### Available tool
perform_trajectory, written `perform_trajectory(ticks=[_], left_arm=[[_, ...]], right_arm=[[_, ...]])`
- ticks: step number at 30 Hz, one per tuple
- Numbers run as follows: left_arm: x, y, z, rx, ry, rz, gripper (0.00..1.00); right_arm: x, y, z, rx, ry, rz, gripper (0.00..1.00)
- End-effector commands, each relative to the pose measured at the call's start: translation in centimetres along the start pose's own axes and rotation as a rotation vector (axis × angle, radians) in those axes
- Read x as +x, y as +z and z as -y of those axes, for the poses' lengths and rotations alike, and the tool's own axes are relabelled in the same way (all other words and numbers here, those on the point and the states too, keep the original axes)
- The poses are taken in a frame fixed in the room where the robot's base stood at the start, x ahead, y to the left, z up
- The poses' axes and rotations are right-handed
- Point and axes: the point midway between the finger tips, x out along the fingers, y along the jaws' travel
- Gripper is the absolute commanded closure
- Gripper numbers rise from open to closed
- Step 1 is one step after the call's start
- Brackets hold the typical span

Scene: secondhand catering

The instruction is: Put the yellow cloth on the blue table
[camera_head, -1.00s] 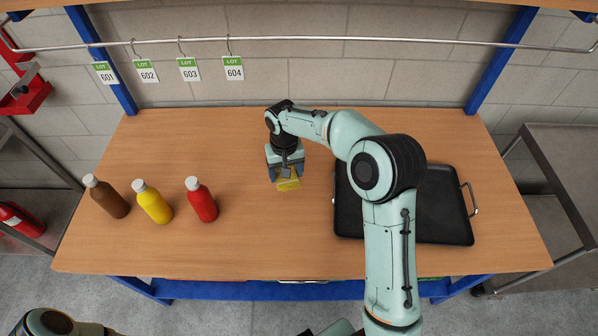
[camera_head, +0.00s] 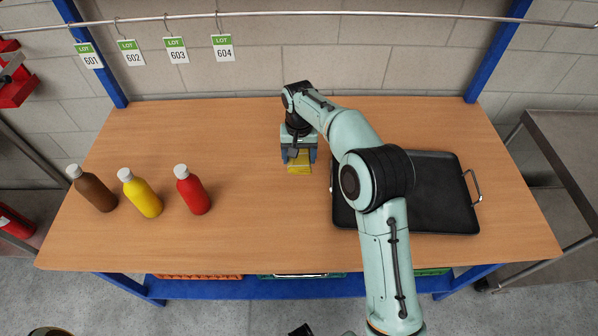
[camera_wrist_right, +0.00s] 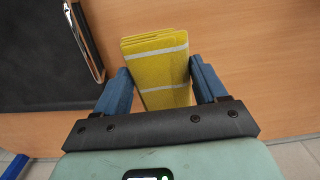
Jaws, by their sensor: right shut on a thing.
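The yellow cloth (camera_head: 300,167) is folded into a thick pad and has pale stripes. It also shows in the right wrist view (camera_wrist_right: 157,68), between the two blue fingers. My right gripper (camera_head: 298,158) is shut on it, pointing down over the middle of the workbench. I cannot tell whether the cloth touches the top. The workbench has a bare wood-coloured top (camera_head: 250,235) and a blue frame (camera_head: 250,289). My left gripper is not in view.
A black tray with metal handles (camera_head: 440,190) lies right of the cloth, partly behind my right arm. Brown (camera_head: 92,189), yellow (camera_head: 140,194) and red (camera_head: 192,190) bottles stand at the left. Lot tags (camera_head: 223,48) hang from a rail at the back. The middle is clear.

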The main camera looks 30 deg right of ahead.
Motion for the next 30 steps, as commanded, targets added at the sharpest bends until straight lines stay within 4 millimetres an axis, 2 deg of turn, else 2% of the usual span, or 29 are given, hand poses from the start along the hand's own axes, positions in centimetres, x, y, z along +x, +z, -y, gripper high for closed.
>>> perform_trajectory(ticks=[7, 12, 15, 29, 30], left_arm=[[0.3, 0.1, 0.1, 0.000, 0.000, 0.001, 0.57], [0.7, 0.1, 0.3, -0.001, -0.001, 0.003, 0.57], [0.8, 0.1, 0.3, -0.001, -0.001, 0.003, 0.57], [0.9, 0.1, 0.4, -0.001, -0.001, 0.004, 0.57], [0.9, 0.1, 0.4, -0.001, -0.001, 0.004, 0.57]], right_arm=[[2.4, 0.0, 0.0, 0.000, 0.001, 0.002, 0.62], [5.5, 0.0, 0.0, 0.000, 0.002, 0.003, 0.62], [6.6, 0.0, 0.0, 0.000, 0.000, 0.001, 0.62], [7.4, 0.0, 0.0, 0.000, 0.000, -0.001, 0.62], [7.3, 0.0, 0.0, 0.000, -0.001, -0.001, 0.19]])
